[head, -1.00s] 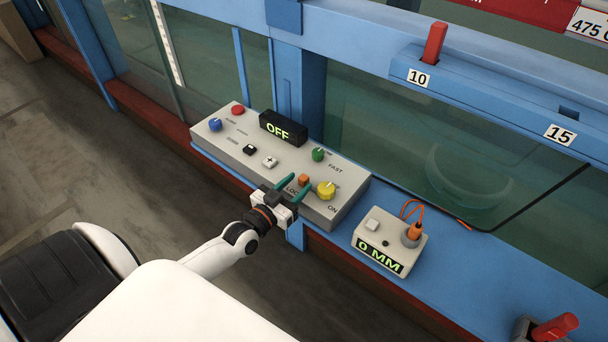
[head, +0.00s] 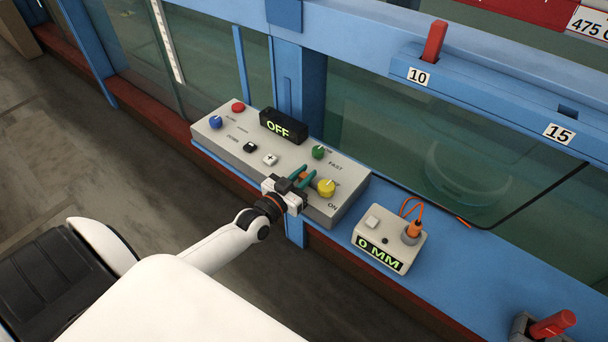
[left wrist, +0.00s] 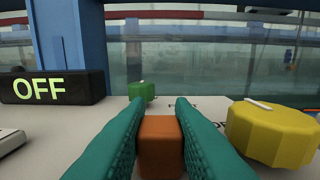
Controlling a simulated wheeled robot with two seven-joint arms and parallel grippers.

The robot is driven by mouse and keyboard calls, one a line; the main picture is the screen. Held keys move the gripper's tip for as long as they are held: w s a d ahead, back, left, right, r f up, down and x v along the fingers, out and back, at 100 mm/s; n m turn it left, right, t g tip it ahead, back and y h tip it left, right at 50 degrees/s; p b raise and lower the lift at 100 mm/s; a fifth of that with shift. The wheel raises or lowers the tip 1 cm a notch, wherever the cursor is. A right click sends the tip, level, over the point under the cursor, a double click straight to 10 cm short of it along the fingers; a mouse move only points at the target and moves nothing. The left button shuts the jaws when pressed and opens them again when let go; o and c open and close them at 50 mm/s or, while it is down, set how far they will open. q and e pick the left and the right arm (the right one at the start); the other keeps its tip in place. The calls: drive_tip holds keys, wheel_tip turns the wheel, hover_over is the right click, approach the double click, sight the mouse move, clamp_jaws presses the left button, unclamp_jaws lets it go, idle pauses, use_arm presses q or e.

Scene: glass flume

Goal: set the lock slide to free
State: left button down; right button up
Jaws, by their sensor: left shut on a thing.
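The lock slide is an orange block on the grey control panel (head: 228,149), and in the left wrist view the orange block (left wrist: 160,146) stands between the two teal fingers. My left gripper (head: 303,174) is shut on it, with a finger on each side. In the left wrist view, the left gripper (left wrist: 160,125) hides the block's sides and base. The slide's label is covered by the gripper in the head view. My right gripper is not in view.
A yellow knob (head: 326,187) stands close to the right finger. A green knob (head: 318,152) is beyond the slide. A display reading OFF (head: 283,126) sits at the panel's back. A small box reading 0 MM (head: 388,243) stands to the right on the blue ledge.

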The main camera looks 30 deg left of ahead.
use_arm(q)
drive_tip(key=shift+w+a+b, duration=0.1)
drive_tip(key=shift+a+b, duration=0.35)
drive_tip(key=shift+a, duration=0.75)
drive_tip(key=c, duration=1.2)
unclamp_jaws()
drive_tip(key=shift+a, duration=0.1)
drive_tip(key=shift+c, duration=0.2)
drive_tip(key=shift+s+f, duration=0.1)
drive_tip(key=shift+s, duration=0.35)
drive_tip(key=s+b, duration=0.2)
drive_tip(key=s, duration=0.9)
drive_tip(key=shift+a, duration=0.45)
